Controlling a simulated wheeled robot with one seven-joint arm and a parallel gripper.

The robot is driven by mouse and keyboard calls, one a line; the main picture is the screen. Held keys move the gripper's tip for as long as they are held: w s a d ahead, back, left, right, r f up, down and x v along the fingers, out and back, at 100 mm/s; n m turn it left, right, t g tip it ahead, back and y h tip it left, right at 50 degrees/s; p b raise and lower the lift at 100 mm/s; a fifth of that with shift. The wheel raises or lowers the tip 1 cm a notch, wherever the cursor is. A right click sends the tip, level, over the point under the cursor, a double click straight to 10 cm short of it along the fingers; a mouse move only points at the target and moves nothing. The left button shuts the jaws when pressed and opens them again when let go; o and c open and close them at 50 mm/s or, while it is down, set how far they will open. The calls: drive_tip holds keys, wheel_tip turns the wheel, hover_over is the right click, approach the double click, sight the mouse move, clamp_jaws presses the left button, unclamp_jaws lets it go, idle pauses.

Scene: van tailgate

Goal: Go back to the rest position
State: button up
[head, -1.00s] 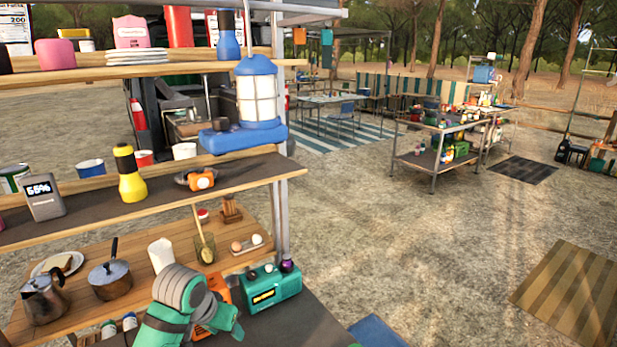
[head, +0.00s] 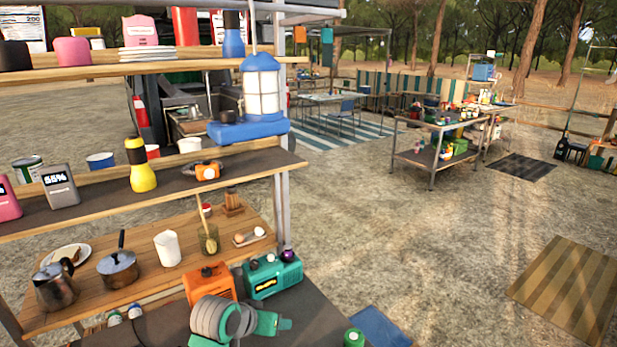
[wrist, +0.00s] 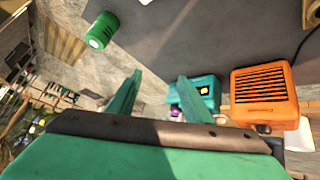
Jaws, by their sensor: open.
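My gripper (head: 284,324) is low in the head view, green with a grey wrist, over the dark counter (head: 325,318) in front of the shelves. In the wrist view its two green fingers (wrist: 158,90) are spread apart with nothing between them. A teal radio (head: 272,277) and an orange box (head: 208,284) stand just behind the arm; the teal radio (wrist: 198,92) and the orange slatted box (wrist: 263,95) also show in the wrist view. A green can (head: 354,338) stands to the right of the gripper.
Wooden shelves (head: 155,197) at the left hold a kettle (head: 57,287), a pot (head: 118,268), a yellow flashlight (head: 141,168) and other goods. A blue lantern (head: 261,90) is at their right end. Open sandy ground (head: 420,240) lies to the right, with a striped mat (head: 570,285).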

drive_tip(key=s+d+f+n+t+h, duration=0.1)
drive_tip(key=s+d+f+n+t, duration=0.15)
drive_tip(key=d, duration=0.55)
drive_tip(key=s+d+f+n+t+h, duration=0.15)
drive_tip(key=d+f+t, duration=0.25)
drive_tip(key=d, duration=0.5)
drive_tip(key=s+f+n+y, duration=0.3)
drive_tip(key=s+f, duration=0.2)
drive_tip(key=s, duration=0.3)
drive_tip(key=s+f+t+y, duration=0.1)
drive_tip(key=s+f+y, duration=0.15)
drive_tip(key=s, duration=0.75)
drive_tip(key=s+a+r+m, duration=0.2)
drive_tip(key=s+a, duration=0.2)
drive_tip(key=s, duration=0.8)
drive_tip(key=s+a+r+m, duration=0.2)
drive_tip(key=s+a+r, duration=0.1)
drive_tip(key=s, duration=0.9)
drive_tip(key=shift+a+t+y, duration=0.35)
drive_tip(key=shift+t+y, duration=0.05)
drive_tip(key=shift+t, duration=0.05)
drive_tip(key=shift+w, duration=0.1)
